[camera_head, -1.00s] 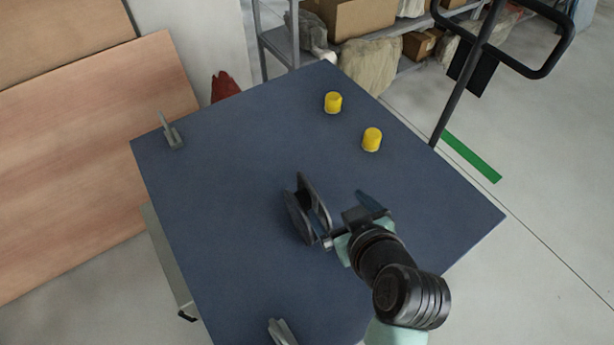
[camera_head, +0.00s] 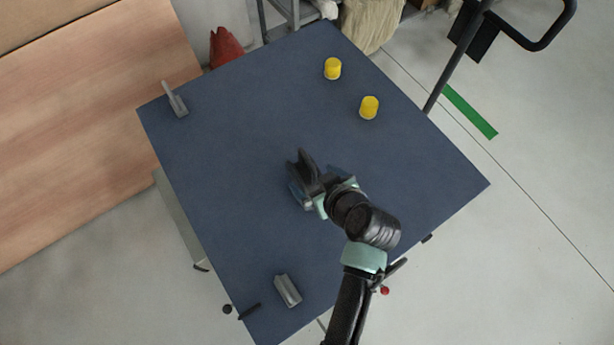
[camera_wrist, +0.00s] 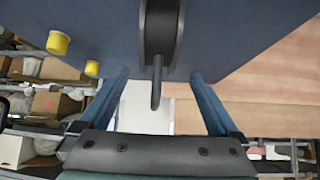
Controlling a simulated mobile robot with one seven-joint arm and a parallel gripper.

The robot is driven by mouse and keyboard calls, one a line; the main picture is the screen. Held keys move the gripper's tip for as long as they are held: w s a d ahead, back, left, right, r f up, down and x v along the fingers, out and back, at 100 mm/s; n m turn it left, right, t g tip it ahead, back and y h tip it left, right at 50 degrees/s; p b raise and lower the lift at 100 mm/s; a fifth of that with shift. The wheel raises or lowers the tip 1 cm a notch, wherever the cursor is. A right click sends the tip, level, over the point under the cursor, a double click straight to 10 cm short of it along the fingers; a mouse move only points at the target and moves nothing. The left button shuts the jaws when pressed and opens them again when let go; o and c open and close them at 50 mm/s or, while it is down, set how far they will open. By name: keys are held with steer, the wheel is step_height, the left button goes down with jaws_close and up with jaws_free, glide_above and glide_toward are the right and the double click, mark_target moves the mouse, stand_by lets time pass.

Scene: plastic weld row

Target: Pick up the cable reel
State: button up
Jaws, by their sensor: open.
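The cable reel (camera_head: 300,167), black with wide flanges, stands on the blue-grey table top (camera_head: 230,140) near its middle. It also shows at the top centre of the wrist view (camera_wrist: 161,30), with a thin grey rod-like part pointing down toward my gripper. My gripper (camera_wrist: 160,75) is open, with one blue finger on each side of the reel's line. In the head view my gripper (camera_head: 316,190) is at the reel's near side and hides part of it. I cannot tell whether the fingers touch the reel.
Two yellow cylinders (camera_head: 333,68) (camera_head: 369,107) stand toward the far right of the table. A grey bracket (camera_head: 175,102) is at the left corner and another grey piece (camera_head: 287,290) near the front. The table's right side is clear.

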mark_target(308, 170)
steer(key=shift+w+a+f+p, duration=0.2)
steer(key=shift+w+f+p, duration=0.1)
steer(key=shift+w+p, duration=0.15)
steer(key=shift+p+x, duration=0.5)
steer(key=shift+x, duration=1.7)
steer(key=shift+d, duration=0.15)
jaws_close()
steer(key=shift+w+r, duration=0.15)
